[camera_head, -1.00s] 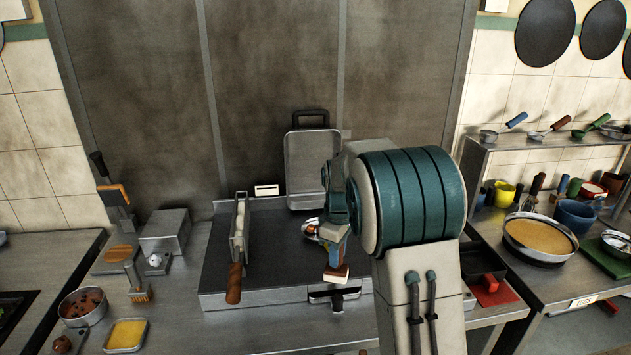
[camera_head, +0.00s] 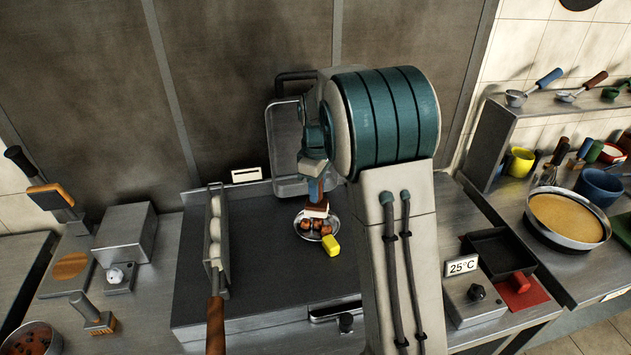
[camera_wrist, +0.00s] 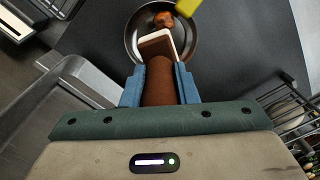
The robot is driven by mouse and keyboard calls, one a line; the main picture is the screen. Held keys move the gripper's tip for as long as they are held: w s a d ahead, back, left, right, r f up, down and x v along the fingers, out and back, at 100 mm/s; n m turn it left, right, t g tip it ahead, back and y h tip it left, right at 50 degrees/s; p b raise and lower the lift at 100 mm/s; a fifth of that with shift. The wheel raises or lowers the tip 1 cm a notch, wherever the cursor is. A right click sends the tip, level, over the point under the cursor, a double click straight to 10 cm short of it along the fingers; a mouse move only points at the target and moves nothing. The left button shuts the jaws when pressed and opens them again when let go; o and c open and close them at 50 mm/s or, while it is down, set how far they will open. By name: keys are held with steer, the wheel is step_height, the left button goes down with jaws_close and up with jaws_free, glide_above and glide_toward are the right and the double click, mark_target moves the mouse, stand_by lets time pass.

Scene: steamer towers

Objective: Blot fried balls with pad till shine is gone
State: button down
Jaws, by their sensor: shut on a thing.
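Brown fried balls (camera_head: 316,224) sit together in a small round metal dish (camera_head: 303,235) on the dark griddle top. They also show in the wrist view (camera_wrist: 164,19), partly hidden by the pad. My gripper (camera_head: 317,186) is shut on the brown handle of a pad (camera_head: 316,211) with a pale blotting face. In the wrist view its blue fingers (camera_wrist: 160,88) clasp the handle, and the pad (camera_wrist: 157,43) hangs over the near side of the dish. I cannot tell whether the pad touches the balls. A yellow block (camera_head: 332,246) lies at the dish's right front edge.
A long rack with white balls (camera_head: 216,240) and a wooden handle lies to the left. An upright metal tray (camera_head: 284,150) stands behind. A 25°C control box (camera_head: 478,297) is at right.

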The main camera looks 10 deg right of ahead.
steer(key=shift+s+a, duration=0.1)
steer(key=shift+f+b, duration=0.85)
steer(key=shift+f, duration=0.3)
steer(key=shift+f+b, duration=0.6)
steer(key=shift+f, duration=0.2)
stand_by(0.6)
stand_by(4.0)
steer(key=c, duration=1.1)
jaws_free()
steer(key=shift+o, duration=0.2)
step_height(320, 180, up, 12)
steer(key=shift+s+r, duration=0.1)
